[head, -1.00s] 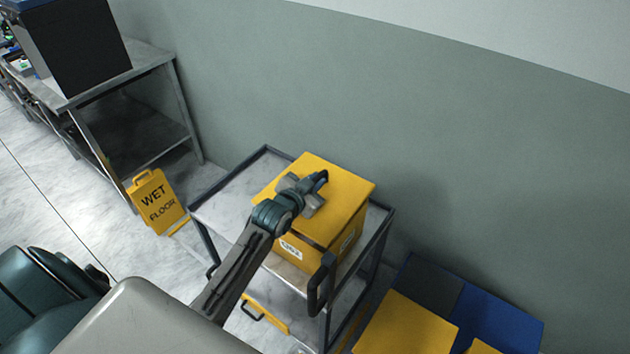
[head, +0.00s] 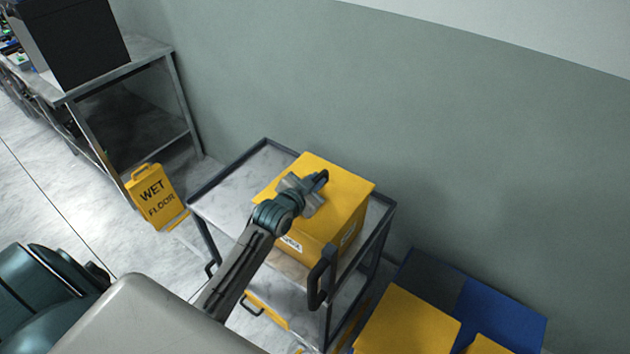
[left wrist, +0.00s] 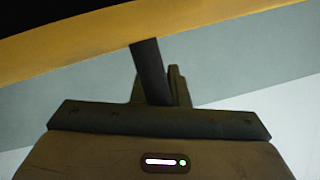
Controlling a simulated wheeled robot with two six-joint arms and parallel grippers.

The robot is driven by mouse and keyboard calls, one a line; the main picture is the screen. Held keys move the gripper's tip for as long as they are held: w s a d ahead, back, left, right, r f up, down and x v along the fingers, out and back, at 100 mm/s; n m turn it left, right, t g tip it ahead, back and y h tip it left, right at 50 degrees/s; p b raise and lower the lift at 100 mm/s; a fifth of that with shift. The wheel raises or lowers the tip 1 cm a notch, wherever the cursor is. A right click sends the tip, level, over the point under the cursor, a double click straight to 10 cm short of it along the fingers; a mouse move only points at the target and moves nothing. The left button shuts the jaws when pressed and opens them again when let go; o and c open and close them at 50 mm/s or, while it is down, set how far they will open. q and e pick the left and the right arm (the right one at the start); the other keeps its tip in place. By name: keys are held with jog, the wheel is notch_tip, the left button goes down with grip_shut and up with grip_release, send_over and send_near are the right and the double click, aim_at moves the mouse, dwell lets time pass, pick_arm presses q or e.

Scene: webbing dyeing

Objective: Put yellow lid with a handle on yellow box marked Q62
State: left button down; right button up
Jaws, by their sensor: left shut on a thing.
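The yellow lid (head: 346,192) lies on top of the yellow box (head: 318,252) on the cart, with no clear gap between them in the head view. The box has a white label on its front and another on its right side; the print is too small to read surely. My left gripper (head: 316,184) is over the lid and shut on its dark handle, which it mostly hides. In the left wrist view, the lid's yellow edge (left wrist: 70,42) crosses the top and the dark handle (left wrist: 150,70) runs down into the jaws. My right gripper is not in view.
The box stands on a grey metal cart (head: 232,190) with a dark frame and clear room at its left. A yellow wet floor sign (head: 153,196) stands left of it. Yellow boxes (head: 408,322) sit by a blue surface (head: 505,308) at lower right. A wall is behind.

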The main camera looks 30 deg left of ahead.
pick_arm(q)
jog(key=shift+f, duration=0.3)
jog(key=c, duration=1.3)
grip_release()
jog(key=shift+f, duration=0.1)
jog(key=shift+s, duration=0.1)
